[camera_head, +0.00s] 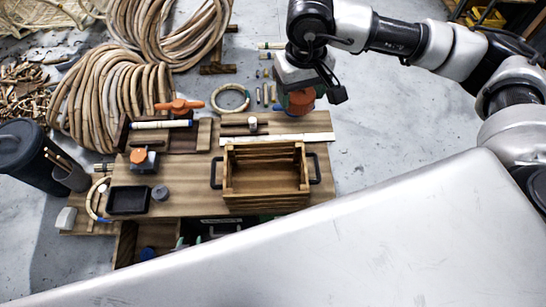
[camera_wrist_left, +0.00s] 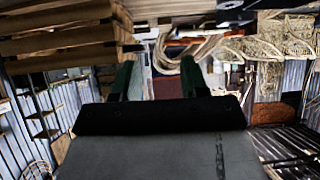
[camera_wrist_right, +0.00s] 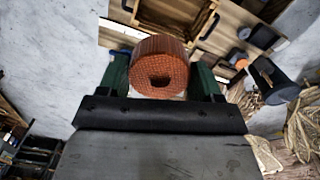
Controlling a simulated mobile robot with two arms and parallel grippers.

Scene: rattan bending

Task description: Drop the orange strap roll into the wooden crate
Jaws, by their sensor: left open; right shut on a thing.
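The orange strap roll (camera_wrist_right: 160,68) is between the green fingers of my right gripper (camera_wrist_right: 160,80), which is shut on it. In the head view the roll (camera_head: 300,101) hangs under the right gripper (camera_head: 304,88), beyond the crate's far side and above the bench's far right part. The wooden crate (camera_head: 265,198) stands on the bench, and its inside looks empty. Part of the crate (camera_wrist_right: 200,45) shows at the top of the right wrist view. My left gripper (camera_wrist_left: 158,78) shows only in the left wrist view, with its fingers apart and nothing between them.
Rattan coils (camera_head: 105,95) lie on the floor behind. A dark bin (camera_head: 25,150) stands at the left. The floor right of the bench is clear.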

